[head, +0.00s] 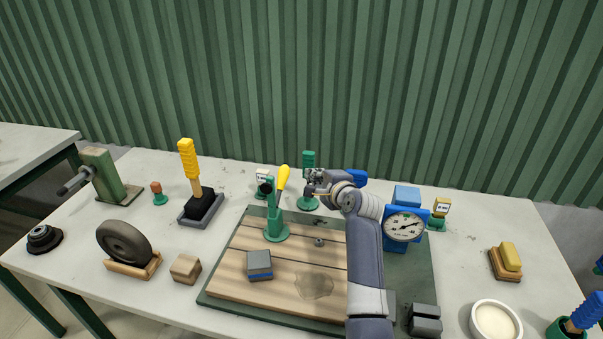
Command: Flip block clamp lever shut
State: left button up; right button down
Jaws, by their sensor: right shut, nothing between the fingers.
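The green clamp (275,228) stands on the wooden board toward its back left. Its lever (282,181), with a yellow grip, points up and leans a little to the right. A grey block with a blue lower edge (259,264) lies on the board in front of the clamp. My right gripper (309,189) is shut and empty, just right of the lever at about the grip's height in the picture. A small gap shows between them; their difference in depth is hard to judge. My left gripper is out of view.
My right arm covers the board's right part. A blue dial gauge (404,226) stands right of it. A green-handled item (308,190) stands behind the gripper. A yellow-handled brush (190,168), a wheel (124,242) and a wooden block (186,268) are at left.

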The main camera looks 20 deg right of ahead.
aim_at(281, 186)
jog(key=shift+x, duration=1.1)
jog(key=a, duration=0.1)
jog(key=a+p, duration=0.1)
jog(key=a+r, duration=0.1)
jog(key=shift+s+a+p, duration=0.35)
jog(key=shift+s+a, duration=0.05)
jog(key=shift+r, duration=0.1)
jog(key=shift+s+a+r+t+b, duration=0.15)
jog(key=shift+r+t+b, duration=0.15)
jog(key=shift+t+b, duration=0.15)
